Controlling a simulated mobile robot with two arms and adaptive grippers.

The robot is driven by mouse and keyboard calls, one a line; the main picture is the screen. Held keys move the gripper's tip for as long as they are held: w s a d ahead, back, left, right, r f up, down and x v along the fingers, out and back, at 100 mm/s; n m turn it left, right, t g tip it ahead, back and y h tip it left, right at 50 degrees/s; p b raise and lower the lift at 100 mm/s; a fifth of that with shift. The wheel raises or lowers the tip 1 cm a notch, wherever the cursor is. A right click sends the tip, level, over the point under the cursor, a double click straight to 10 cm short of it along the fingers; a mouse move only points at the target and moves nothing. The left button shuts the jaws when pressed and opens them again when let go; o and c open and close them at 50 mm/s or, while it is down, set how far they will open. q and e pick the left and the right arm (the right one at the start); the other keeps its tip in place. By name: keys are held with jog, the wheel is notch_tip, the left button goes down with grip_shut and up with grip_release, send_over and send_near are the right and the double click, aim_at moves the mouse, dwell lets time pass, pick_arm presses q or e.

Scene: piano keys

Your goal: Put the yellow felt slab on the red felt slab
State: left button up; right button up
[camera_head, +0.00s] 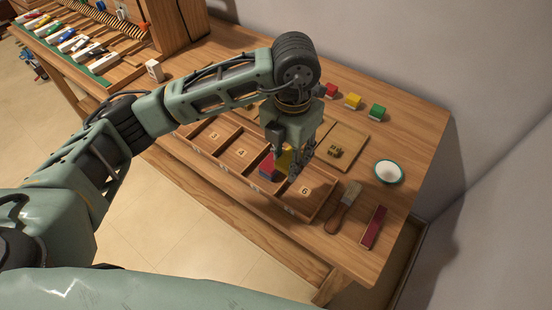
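My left gripper (288,160) comes down over the compartment tray (228,172), at the compartment left of the one marked 6. The yellow felt slab (284,158) is between its fingers, which appear closed on it; the arm and fingers hide part of it. The red felt slab (268,164) lies just left of and below the yellow slab, with a blue layer (266,175) showing beneath it. I cannot tell whether the yellow slab touches the red one. My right gripper is not in view.
Small red (331,91), yellow (353,101) and green (377,111) blocks stand at the back. A bowl (389,172), a brush (344,207) and a dark red bar (373,227) lie to the right. A wooden board (347,139) carries a small brass-coloured piece (334,152).

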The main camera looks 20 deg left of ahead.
pick_arm(q)
jog(key=p, duration=0.2)
send_over(270, 164)
jog(key=f, duration=0.4)
jog(key=shift+s+d, duration=0.25)
jog(key=shift+d, duration=0.1)
jog(key=shift+w+a+f, duration=0.3)
jog(key=shift+f, duration=0.2)
notch_tip(270, 164, down, 4)
jog(key=shift+r+p, duration=0.1)
jog(key=shift+p, duration=0.55)
jog(key=shift+f, duration=0.25)
jog(key=o, duration=0.8)
jog(key=shift+o, duration=0.2)
jog(key=shift+r, duration=0.15)
